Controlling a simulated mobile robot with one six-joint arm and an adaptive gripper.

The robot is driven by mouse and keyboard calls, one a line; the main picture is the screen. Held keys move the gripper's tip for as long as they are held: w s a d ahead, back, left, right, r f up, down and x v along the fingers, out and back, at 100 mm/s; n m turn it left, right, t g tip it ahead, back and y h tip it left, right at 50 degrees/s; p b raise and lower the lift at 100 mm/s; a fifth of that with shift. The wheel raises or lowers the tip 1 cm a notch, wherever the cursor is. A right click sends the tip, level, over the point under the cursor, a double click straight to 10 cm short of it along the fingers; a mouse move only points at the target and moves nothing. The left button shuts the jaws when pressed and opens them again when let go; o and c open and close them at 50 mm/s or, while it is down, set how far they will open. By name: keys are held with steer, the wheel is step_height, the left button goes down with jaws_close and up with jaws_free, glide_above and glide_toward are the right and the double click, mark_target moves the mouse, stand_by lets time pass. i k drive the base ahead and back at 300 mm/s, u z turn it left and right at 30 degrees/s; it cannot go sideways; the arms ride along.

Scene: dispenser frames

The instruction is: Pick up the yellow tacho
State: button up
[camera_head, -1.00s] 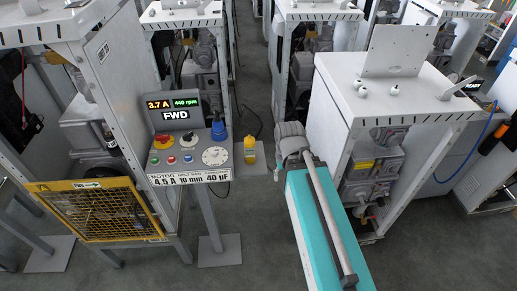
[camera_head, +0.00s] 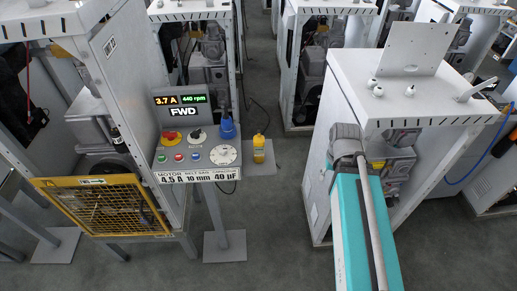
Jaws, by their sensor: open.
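The yellow tacho (camera_head: 259,149) is a small upright yellow device with a darker top. It sits just to the right of the control panel (camera_head: 198,155), level with the panel's knobs. My arm (camera_head: 362,225), teal with a grey rounded joint at its far end, reaches in from the lower right. It is well to the right of the tacho, with a clear gap between them. My gripper cannot be made out in this view.
The panel carries a blue plug (camera_head: 227,128), knobs and a lit display (camera_head: 179,108). A yellow mesh guard (camera_head: 103,207) is at lower left. A white cabinet (camera_head: 420,95) stands behind my arm on the right. Grey floor lies open between panel and arm.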

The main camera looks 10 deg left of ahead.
mark_target(260, 140)
steer(key=k, duration=1.4)
steer(key=u, duration=0.9)
steer(key=i, duration=0.5)
